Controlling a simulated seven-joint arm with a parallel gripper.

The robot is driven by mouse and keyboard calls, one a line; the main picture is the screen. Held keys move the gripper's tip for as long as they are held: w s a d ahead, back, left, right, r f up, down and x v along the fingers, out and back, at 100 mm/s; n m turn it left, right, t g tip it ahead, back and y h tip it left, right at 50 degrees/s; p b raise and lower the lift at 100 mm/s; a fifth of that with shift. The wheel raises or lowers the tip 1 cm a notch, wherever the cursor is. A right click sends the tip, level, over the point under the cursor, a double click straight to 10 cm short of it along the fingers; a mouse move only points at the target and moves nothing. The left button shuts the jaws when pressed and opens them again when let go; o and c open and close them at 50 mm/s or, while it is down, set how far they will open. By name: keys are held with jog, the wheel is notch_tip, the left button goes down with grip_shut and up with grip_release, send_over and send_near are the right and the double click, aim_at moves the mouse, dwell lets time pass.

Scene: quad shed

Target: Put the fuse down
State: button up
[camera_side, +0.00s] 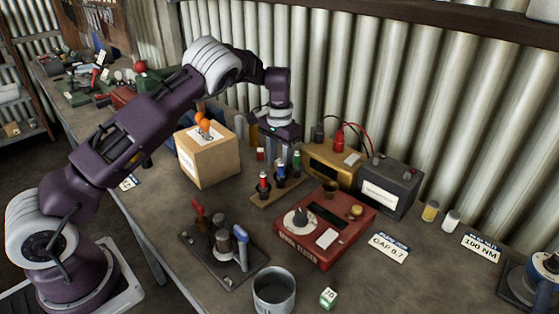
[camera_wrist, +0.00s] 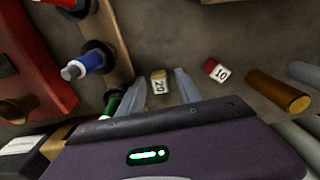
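A yellow fuse marked 20 (camera_wrist: 159,84) shows between my two fingertips in the wrist view. It looks about the same size as the red fuse marked 10 (camera_wrist: 217,71), which lies on the bench to its right. My gripper (camera_wrist: 161,80) points down with its fingers apart; a gap shows between the fuse and the right finger. I cannot tell whether the left finger touches it. In the side view my gripper (camera_side: 288,158) is low over the bench behind the wooden rack, and the yellow fuse is hidden. The red fuse also shows there (camera_side: 260,154).
A wooden rack (camera_side: 262,201) with red, blue and green plugs stands close in front of my gripper. A cardboard box (camera_side: 208,158) is left; yellow (camera_side: 333,163) and grey (camera_side: 387,188) units are right. A red tester (camera_side: 325,240) and green fuse marked 30 (camera_side: 328,298) are nearer.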

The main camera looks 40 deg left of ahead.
notch_tip(320, 180, up, 12)
jog(key=shift+r, duration=0.15)
dwell(0.4)
